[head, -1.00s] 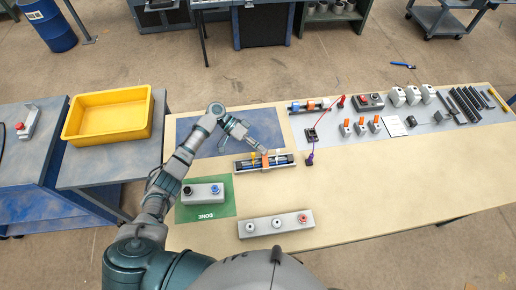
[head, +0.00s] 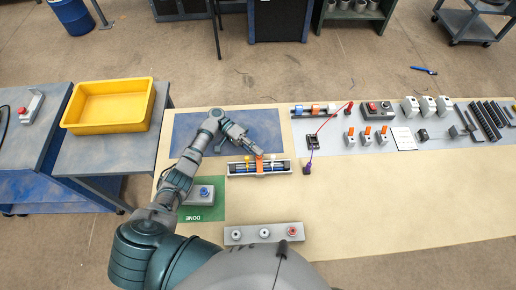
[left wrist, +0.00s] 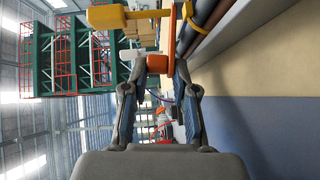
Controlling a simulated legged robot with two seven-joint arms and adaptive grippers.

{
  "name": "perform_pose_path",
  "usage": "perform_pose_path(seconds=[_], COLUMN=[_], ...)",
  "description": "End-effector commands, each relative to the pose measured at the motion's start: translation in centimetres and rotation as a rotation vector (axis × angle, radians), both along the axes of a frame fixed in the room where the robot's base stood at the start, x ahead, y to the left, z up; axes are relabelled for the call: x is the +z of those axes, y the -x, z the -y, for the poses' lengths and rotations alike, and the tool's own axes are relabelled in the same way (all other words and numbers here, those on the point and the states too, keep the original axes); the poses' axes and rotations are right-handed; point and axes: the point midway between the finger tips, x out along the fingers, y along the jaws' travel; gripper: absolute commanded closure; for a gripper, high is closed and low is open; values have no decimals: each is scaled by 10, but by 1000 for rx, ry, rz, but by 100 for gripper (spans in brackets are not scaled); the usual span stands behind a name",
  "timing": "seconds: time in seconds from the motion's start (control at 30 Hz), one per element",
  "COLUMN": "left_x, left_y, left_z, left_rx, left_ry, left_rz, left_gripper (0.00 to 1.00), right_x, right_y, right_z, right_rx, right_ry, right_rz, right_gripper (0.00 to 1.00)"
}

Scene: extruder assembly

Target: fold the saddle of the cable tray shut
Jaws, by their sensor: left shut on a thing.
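The cable tray (head: 235,172) is a pale channel with dark cables in it, lying on the table at the lower edge of the blue mat. An orange saddle (head: 260,166) stands across its middle, and a yellow piece (head: 247,161) sits left of it. My left gripper (head: 257,151) is at the orange saddle from above. In the left wrist view, the fingertips of my left gripper (left wrist: 158,65) are shut on the orange saddle (left wrist: 159,64). The yellow piece (left wrist: 112,17) and the dark cables (left wrist: 205,25) lie just beyond it. My right gripper is not in view.
A control box (head: 197,196) stands on the green DONE mat, and a long button box (head: 263,234) stands at the front. Parts lie on the grey strip (head: 345,147) at the back right. A yellow bin (head: 110,127) stands left. The table's right front is clear.

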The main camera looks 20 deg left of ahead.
Motion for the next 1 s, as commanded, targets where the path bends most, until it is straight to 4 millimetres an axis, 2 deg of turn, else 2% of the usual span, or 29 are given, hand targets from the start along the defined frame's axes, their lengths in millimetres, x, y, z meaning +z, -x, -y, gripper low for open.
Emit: perform_pose_path(seconds=[0.03, 0.3, 0.33, 0.4, 1.0], left_x=[4, 4, 4, 3, -1], left_y=[-3, -3, -3, -3, 0], left_z=[1, 0, 0, 0, -2], left_rx=[9, 9, 9, 8, 2], left_ry=[9, 9, 9, 7, 2], left_rz=[6, 6, 6, 5, -2], left_gripper=[100, 100, 65, 53, 53], right_x=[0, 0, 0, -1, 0], right_y=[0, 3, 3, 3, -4], right_z=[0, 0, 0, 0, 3], right_rx=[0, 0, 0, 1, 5], right_ry=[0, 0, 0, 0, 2], right_rz=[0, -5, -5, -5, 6], right_gripper=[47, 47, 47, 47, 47])
